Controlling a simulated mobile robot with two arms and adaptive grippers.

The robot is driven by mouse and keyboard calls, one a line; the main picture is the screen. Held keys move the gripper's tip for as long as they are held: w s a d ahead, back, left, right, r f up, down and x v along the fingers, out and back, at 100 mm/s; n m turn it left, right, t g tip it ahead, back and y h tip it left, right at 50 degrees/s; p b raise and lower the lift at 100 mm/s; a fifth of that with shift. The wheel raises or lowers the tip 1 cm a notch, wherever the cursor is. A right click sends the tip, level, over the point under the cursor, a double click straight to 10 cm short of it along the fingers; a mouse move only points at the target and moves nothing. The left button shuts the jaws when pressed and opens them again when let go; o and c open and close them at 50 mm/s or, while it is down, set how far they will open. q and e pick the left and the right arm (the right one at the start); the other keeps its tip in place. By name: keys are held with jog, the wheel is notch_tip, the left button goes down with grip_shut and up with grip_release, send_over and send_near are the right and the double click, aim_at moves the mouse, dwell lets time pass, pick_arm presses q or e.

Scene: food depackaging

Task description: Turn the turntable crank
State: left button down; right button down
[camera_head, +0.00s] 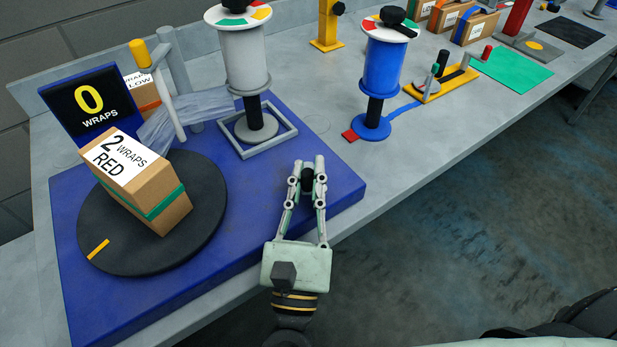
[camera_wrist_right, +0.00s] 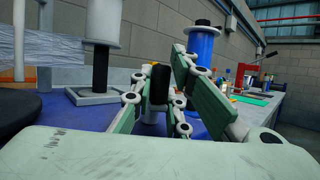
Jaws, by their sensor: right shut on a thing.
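The turntable (camera_head: 205,215) is a black disc with a yellow mark, on a blue base (camera_head: 270,235) at the left of the bench. A cardboard box (camera_head: 165,205) labelled "2 WRAPS RED" with a green band stands on it. My right gripper (camera_head: 307,167) is at the right part of the blue base, its fingers around an upright black crank handle (camera_head: 307,183). In the wrist view the black handle (camera_wrist_right: 159,84) stands between the two fingers. The crank's lower part is mostly hidden by the gripper. My left gripper is not in view.
A counter sign (camera_head: 90,100) reads "0 WRAPS". Clear film (camera_head: 185,110) stretches behind the box, near a white post with a yellow top (camera_head: 140,55). A grey film roll (camera_head: 245,60) and a blue roll (camera_head: 382,65) stand behind my gripper. Open floor lies right of the bench.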

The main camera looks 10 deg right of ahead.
jog(key=c, duration=1.7)
grip_release()
jog(key=shift+c, duration=0.2)
jog(key=shift+v, duration=3.85)
jog(key=shift+w, duration=0.1)
jog(key=shift+c, duration=0.5)
